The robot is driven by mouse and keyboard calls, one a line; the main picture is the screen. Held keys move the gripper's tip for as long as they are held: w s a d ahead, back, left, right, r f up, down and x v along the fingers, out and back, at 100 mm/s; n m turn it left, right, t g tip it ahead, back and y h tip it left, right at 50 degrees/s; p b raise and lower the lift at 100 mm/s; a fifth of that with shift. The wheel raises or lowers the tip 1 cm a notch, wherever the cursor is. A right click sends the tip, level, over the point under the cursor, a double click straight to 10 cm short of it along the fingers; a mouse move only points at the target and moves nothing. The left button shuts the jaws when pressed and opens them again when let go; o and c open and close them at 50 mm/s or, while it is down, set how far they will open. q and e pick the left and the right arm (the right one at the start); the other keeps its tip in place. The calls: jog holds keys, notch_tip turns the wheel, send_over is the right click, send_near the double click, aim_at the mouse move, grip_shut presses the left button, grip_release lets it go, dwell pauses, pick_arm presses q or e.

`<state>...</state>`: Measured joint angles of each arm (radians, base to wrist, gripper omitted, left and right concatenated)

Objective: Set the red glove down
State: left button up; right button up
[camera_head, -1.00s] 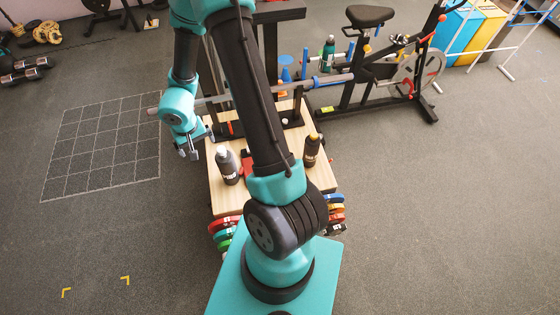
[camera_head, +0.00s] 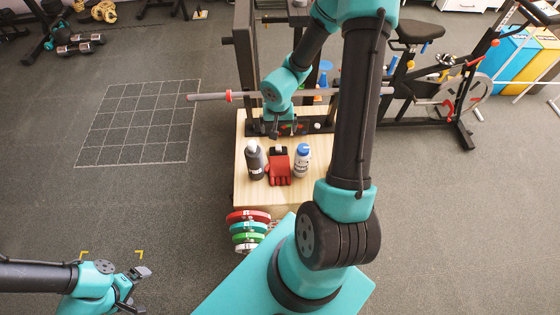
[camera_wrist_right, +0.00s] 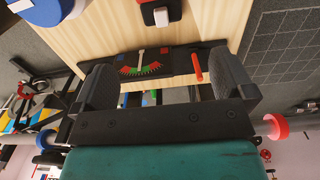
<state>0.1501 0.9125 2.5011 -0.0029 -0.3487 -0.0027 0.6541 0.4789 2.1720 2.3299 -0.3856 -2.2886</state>
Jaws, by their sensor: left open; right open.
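The red glove (camera_head: 279,170) lies on the wooden table top (camera_head: 252,192), between a dark grey bottle (camera_head: 255,161) and a white bottle with a blue cap (camera_head: 302,163). Its dark cuff with a white tab faces the back and also shows at the top of the right wrist view (camera_wrist_right: 160,15). My right gripper (camera_head: 275,132) is open and empty over the table, behind the glove and apart from it. Its spread fingers (camera_wrist_right: 165,85) have nothing between them. My left gripper (camera_head: 138,282) is open and empty at the lower left, away from the table.
A barbell (camera_head: 208,97) crosses behind the table, close to my right wrist. A black rack (camera_head: 245,50) stands there. Coloured weight plates (camera_head: 248,230) hang at the table's front left. An exercise bike (camera_head: 440,95) stands right. The floor left of the table is clear.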

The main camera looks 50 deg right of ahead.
aim_at(279, 150)
notch_tip(279, 150, down, 11)
jog(key=shift+f, duration=0.2)
dwell(0.4)
jog(key=shift+f, duration=0.15)
jog(key=shift+w+d+f, duration=0.1)
jog(key=shift+f, duration=2.35)
jog(key=c, duration=0.7)
notch_tip(279, 150, up, 28)
